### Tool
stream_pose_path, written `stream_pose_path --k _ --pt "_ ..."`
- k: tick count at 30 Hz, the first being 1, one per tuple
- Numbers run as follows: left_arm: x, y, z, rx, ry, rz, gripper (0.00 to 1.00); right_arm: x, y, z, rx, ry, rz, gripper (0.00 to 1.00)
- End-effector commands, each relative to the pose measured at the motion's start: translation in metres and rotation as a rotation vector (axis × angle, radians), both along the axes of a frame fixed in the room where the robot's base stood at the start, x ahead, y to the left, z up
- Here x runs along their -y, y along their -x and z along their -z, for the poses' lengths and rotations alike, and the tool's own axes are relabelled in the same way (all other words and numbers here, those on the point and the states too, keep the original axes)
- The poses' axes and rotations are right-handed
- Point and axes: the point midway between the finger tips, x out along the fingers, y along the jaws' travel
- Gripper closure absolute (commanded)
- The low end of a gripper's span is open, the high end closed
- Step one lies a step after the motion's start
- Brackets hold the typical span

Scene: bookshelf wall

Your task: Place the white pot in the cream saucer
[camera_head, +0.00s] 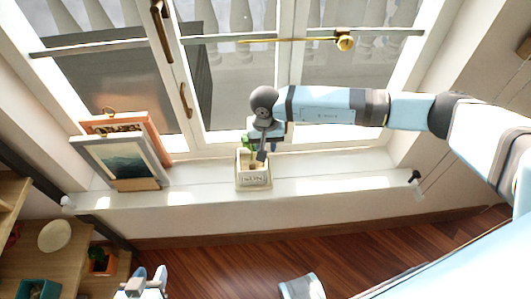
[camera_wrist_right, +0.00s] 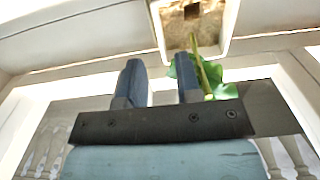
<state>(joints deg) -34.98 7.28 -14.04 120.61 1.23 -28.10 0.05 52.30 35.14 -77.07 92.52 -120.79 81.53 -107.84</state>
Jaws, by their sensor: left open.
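The white pot (camera_head: 254,184) is a square planter with a green plant, standing on the window sill; it also shows in the right wrist view (camera_wrist_right: 222,22). My right gripper (camera_head: 262,154) is over the pot's back side; its fingers (camera_wrist_right: 158,62) are apart with nothing clearly between them. The green leaves and stem (camera_wrist_right: 190,76) are by one finger. Contact with the pot cannot be told. A round cream disc, seemingly the cream saucer (camera_head: 55,236), lies on the wooden shelf at the left. My left gripper (camera_head: 150,274) is open and empty at the bottom, right of the shelf.
Framed pictures (camera_head: 124,160) lean on the sill at the left. A teal box (camera_head: 38,289) and an orange-brown container (camera_head: 102,262) are near the saucer on the shelf unit. The window (camera_head: 240,75) is behind the pot. The sill is clear right of the pot.

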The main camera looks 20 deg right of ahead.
Motion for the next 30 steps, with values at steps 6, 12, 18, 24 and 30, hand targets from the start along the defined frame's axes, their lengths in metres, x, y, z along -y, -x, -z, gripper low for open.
stream_pose_path --k 6,12,18,24,30 --pt "0.0 0.0 0.0 -0.002 0.001 -0.002 0.57 0.0 0.0 -0.042 0.002 0.0 -0.001 0.68" --pt "-0.001 0.0 0.0 -0.003 0.0 -0.002 0.57 -0.005 0.004 -0.056 -0.009 -0.02 0.008 0.68" --pt "-0.001 0.0 0.001 -0.003 0.0 -0.002 0.57 -0.09 0.062 -0.041 -0.206 -0.378 0.196 0.68" --pt "-0.001 0.0 0.001 -0.004 -0.001 -0.003 0.57 -0.198 0.135 -0.083 -0.731 -0.932 0.703 0.68" --pt "-0.001 0.0 0.0 -0.004 -0.001 -0.003 0.57 -0.219 0.14 -0.14 -1.452 -1.275 1.334 0.68"
